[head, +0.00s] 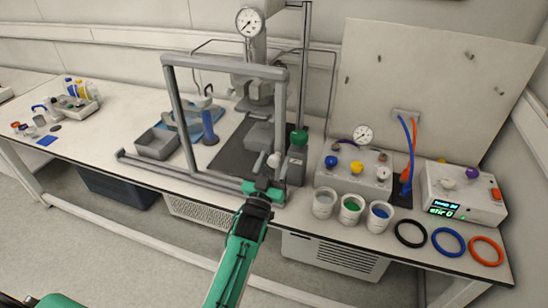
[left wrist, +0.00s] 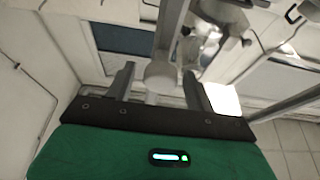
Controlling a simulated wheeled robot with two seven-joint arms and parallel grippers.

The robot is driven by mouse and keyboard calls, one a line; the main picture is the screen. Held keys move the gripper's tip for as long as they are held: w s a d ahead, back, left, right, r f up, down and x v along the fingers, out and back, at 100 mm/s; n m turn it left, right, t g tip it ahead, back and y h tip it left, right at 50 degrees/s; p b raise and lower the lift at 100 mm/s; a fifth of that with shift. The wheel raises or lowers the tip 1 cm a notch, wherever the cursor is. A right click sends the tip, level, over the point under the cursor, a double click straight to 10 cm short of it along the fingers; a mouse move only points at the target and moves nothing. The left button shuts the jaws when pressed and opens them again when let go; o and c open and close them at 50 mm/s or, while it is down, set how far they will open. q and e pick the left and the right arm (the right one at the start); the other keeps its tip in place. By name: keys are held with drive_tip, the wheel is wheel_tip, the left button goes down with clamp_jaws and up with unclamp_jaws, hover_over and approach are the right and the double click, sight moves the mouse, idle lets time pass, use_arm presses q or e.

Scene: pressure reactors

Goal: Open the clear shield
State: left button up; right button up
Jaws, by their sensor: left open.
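The clear shield (head: 222,67) is a see-through pane in a grey frame. It stands upright in front of the reactor (head: 257,85), with its lower rail along the bench front. A pale round knob (head: 274,160) sits low on the shield's right side. My left gripper (head: 268,178) is at this lower right corner, just below the knob. In the left wrist view, the knob (left wrist: 163,76) lies between the two spread fingers of my left gripper (left wrist: 160,88), with gaps on both sides. Contact cannot be made out. My right gripper is not in view.
Coloured rings (head: 449,241) lie at the front right edge. A grey tray (head: 157,143) is left of the shield. The left bench has free room.

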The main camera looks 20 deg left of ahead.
use_arm(q)
drive_tip(key=shift+w+r, duration=0.2)
drive_tip(key=shift+w, duration=0.15)
clamp_jaws()
approach(228, 134)
drive_tip(key=x, duration=0.5)
drive_tip(key=shift+b, duration=0.35)
drive_tip(key=a+b, duration=0.3)
drive_tip(key=a, duration=1.5)
drive_tip(key=shift+w+b, duration=0.25)
drive_tip(key=shift+b, duration=0.1)
unclamp_jaws()
